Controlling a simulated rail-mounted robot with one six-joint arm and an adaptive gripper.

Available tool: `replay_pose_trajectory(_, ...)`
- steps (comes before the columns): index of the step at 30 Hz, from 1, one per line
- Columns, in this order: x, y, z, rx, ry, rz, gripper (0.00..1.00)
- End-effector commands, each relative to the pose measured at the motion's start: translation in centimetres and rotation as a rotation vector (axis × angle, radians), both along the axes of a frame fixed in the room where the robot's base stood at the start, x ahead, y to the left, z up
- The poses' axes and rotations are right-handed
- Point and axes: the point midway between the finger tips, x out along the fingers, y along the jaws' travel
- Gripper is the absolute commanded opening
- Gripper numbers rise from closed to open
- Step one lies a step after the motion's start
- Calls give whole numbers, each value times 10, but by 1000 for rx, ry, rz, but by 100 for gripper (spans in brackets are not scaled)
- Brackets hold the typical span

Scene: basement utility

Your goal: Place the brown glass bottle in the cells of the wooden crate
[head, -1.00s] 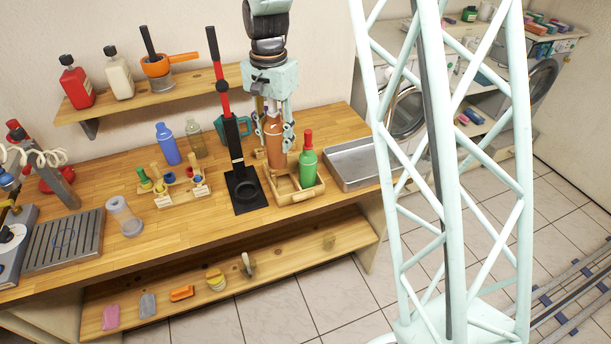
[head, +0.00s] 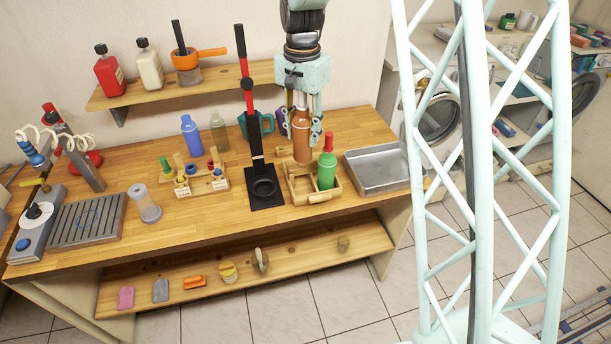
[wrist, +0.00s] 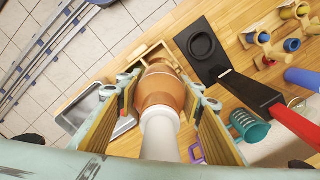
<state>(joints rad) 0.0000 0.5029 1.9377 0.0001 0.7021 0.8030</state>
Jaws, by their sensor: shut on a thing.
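The brown glass bottle (head: 301,140) is upright between the fingers of my gripper (head: 303,132), which is shut on it. In the wrist view, the fingers lie on both sides of the bottle's brown body (wrist: 160,92), with its pale top toward the camera. The wooden crate (head: 297,194) stands on the workbench. The bottle's lower end is at the back-left part of the crate; I cannot tell whether it rests in a cell or hangs just above. The bottle hides most of the crate (wrist: 143,54) in the wrist view.
A green bottle with a red cap (head: 326,171) stands in the crate's right side, close to my gripper. A metal tray (head: 378,172) is right of the crate. A black stand with a red-handled lever (head: 256,160) is left. A teal mug (wrist: 248,126) is behind.

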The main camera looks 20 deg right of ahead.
Motion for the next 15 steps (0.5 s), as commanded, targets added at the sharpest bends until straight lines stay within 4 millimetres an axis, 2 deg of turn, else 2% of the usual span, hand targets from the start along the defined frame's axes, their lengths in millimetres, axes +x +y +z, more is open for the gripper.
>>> replay_pose_trajectory(15, 0, 0, -68, 0, 0, 0, 16)
